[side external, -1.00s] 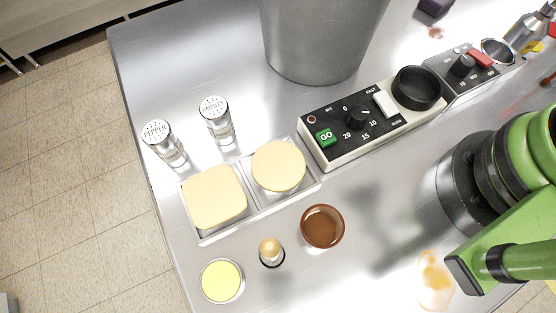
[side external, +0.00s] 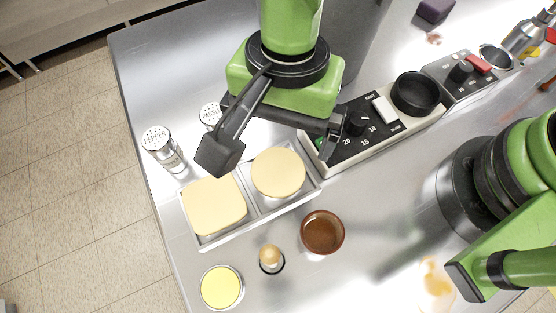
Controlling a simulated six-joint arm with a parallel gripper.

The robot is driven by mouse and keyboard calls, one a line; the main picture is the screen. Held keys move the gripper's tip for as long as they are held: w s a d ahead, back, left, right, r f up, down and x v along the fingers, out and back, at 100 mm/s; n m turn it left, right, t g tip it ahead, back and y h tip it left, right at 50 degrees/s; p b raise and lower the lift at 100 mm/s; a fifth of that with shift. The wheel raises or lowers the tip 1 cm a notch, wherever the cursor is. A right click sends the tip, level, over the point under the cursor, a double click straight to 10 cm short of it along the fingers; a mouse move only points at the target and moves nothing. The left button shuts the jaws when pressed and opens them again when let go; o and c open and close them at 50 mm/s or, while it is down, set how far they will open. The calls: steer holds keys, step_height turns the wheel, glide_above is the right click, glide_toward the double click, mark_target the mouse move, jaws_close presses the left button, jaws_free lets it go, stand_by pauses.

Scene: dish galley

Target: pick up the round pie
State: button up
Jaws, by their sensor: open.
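The round pie (side external: 278,173) is a pale yellow disc in the right compartment of a metal tray (side external: 213,243). A squarish pale yellow pie (side external: 214,205) lies in the left compartment. My gripper (side external: 272,150) is open and empty, with its two dark fingers spread wide. It hangs above the far side of the round pie, the left finger over the square pie's far edge and the right finger over the control box. The round pie's top is mostly in view, and I see no contact with it.
A pepper shaker (side external: 163,148) and a partly hidden parsley shaker (side external: 209,115) stand behind the tray. The control box (side external: 352,140) sits close on the right. A brown bowl (side external: 322,232), a small peg-like item (side external: 270,257) and a yellow-filled cup (side external: 221,287) stand in front.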

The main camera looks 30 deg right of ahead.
mark_target(278, 170)
steer(key=f, duration=0.9)
steer(key=shift+s+a, duration=0.3)
steer(key=shift+a, duration=0.05)
steer(key=c, duration=0.8)
